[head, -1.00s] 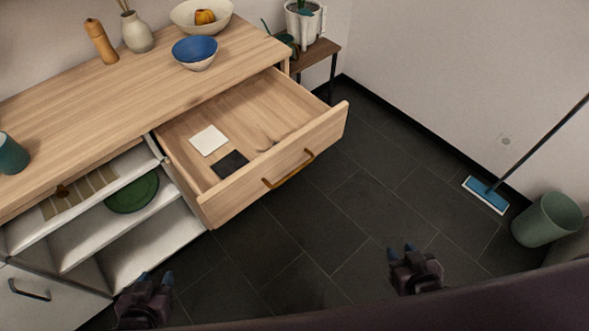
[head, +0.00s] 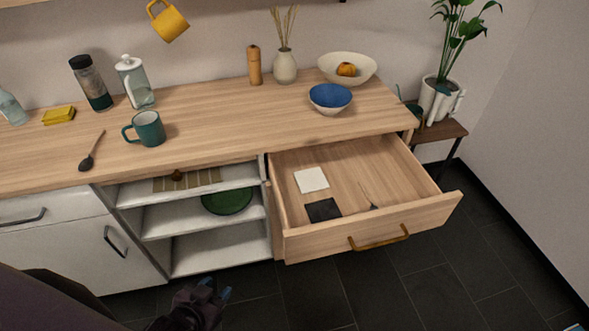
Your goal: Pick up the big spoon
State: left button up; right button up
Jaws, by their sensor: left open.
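A big spoon (head: 88,159) with a dark bowl and a brown handle lies on the wooden counter at the left, its bowl towards the front edge. My left gripper (head: 215,291) is open and empty at the bottom of the head view, low in front of the cabinet and well apart from the spoon. A small, thin dark utensil (head: 372,205) lies in the open drawer; its kind is hard to tell. My right gripper is not in view.
The open drawer (head: 410,222) juts out at the right, with a white square and a black square inside. A green mug (head: 147,129) stands right of the spoon. A yellow sponge (head: 59,115), jars and bowls stand farther back. The counter around the spoon is clear.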

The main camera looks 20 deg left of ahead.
aim_at(85, 164)
jog(key=u, duration=0.6)
jog(key=j+u, duration=0.1)
jog(key=u, duration=0.25)
jog(key=j+u, duration=0.15)
jog(key=u, duration=0.2)
jog(key=i+u, duration=0.1)
jog(key=u, duration=0.25)
jog(key=i+j, duration=0.1)
jog(key=j, duration=0.15)
jog(key=i+j, duration=0.1)
jog(key=j, duration=0.1)
